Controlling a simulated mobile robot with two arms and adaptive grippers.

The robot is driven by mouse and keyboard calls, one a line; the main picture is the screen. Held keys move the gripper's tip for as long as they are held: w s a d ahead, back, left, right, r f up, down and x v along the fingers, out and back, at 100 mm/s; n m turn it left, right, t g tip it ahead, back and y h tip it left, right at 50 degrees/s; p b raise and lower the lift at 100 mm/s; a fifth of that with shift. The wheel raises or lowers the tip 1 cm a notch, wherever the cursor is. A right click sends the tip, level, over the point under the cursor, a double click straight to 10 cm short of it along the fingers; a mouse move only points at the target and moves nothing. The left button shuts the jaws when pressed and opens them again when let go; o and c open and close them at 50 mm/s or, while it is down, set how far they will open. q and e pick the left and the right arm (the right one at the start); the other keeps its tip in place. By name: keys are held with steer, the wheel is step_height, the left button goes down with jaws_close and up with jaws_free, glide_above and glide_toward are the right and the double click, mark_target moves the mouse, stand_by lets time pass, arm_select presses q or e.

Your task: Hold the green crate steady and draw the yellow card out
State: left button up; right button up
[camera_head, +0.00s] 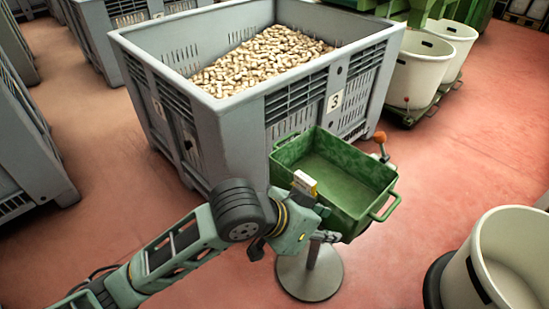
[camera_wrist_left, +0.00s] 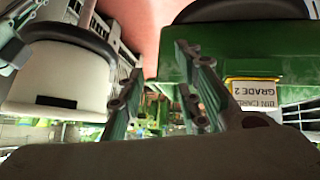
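The green crate (camera_head: 345,165) sits tilted on a round-based stand, its cavity empty and a handle on its near right side. The card (camera_head: 304,183) shows as a small pale piece with yellow at the crate's near left edge. In the left wrist view the card (camera_wrist_left: 255,93) is upside down against the green wall, with a yellow border and the words GRADE 2; its lower part is hidden. My left gripper (camera_wrist_left: 160,62) is open, its fingers apart with nothing between them. The card lies outside them, right of the right finger. My right gripper is in neither view.
A large grey bin (camera_head: 240,120) full of corks stands behind the crate. An orange knob (camera_head: 380,137) rises at the crate's right side. White tubs (camera_head: 420,70) stand at the back right, and another tub (camera_head: 500,262) at the front right. Red floor is free between them.

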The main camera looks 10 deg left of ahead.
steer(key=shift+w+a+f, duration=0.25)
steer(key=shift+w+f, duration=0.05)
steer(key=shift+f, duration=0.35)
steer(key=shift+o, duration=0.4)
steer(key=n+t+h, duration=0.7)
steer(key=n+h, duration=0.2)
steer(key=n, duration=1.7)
glide_toward(352, 222)
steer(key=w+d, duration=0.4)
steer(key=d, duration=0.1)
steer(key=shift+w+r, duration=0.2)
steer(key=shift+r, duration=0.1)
arm_select(q)
steer(key=w+a+r+n+y, duration=0.1)
steer(key=w+a+r+y, duration=0.3)
steer(key=w+a+r, duration=0.4)
steer(key=shift+w+r, duration=0.15)
steer(key=shift+r, duration=0.75)
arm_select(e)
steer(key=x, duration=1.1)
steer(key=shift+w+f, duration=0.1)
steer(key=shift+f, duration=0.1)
